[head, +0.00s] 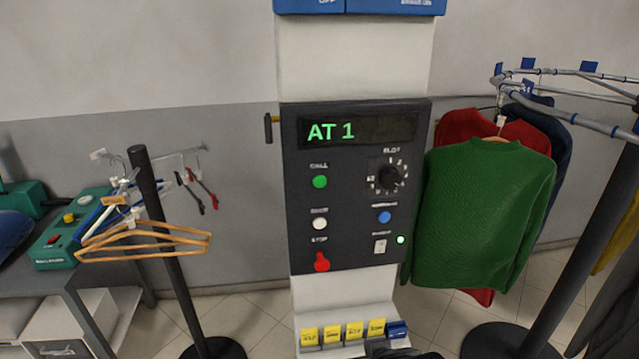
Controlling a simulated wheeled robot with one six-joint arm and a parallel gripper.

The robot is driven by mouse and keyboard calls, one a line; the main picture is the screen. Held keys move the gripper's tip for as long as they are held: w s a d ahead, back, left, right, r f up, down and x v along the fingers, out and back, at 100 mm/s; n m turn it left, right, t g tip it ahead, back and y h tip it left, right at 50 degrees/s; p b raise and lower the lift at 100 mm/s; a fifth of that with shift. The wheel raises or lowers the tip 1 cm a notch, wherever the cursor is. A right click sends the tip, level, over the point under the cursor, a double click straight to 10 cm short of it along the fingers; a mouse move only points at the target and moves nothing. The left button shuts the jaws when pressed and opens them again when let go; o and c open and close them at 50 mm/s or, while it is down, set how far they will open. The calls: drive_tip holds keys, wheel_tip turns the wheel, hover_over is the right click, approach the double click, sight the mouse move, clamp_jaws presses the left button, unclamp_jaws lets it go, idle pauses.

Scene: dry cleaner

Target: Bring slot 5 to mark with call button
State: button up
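The dark control panel (357,185) is on a white column in the middle of the head view. Its display (358,130) reads "AT 1" in green. The green call button (320,182) is at the panel's left. The black slot knob (389,177) is at the right, with small numbers around it; I cannot tell which one it points to. The conveyor rail (590,74) at the right has blue slot tags (528,63), and a green sweater (485,205) hangs from it. My gripper is not clearly in view; a dark shape shows at the bottom edge.
Below the call button are a white button (320,223) and a red stop control (322,262). A blue button (384,217) and a small switch (380,246) are at the right. Yellow tags (354,331) line the column's base. A black stand (165,230) with wooden hangers (150,245) is left.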

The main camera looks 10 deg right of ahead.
clamp_jaws()
idle(0.9)
